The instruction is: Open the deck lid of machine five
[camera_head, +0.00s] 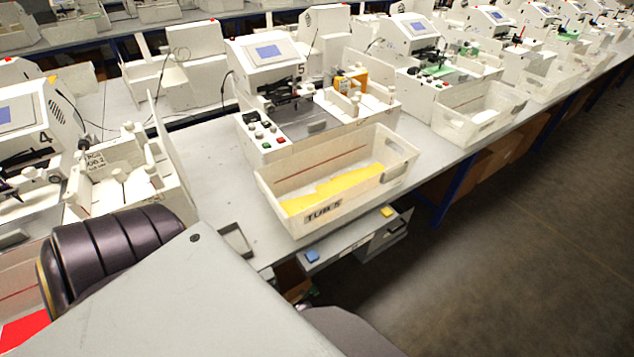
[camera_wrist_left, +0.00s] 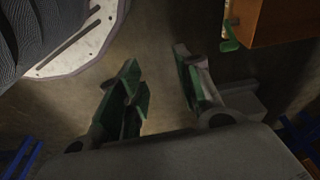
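Machine five (camera_head: 265,55) is a white pen plotter with a tilted blue screen and a "5" on its side, near the picture's centre. Its front deck has a dark grey flat panel (camera_head: 303,122), which seems to lie flat; I cannot tell for sure that it is the lid. Small red and green buttons sit left of it. In the left wrist view my left gripper (camera_wrist_left: 156,62) is open and empty, its green-padded fingers apart over the floor, away from the machine. My right gripper is not in view.
A white tub (camera_head: 277,203) marked "TUB 5" with yellow sheets stands directly before machine five. Machine four (camera_head: 22,112) is at left, and another plotter (camera_head: 412,35) at right. Below the bench are drawers (camera_head: 375,237). Open floor (camera_head: 500,250) lies at right.

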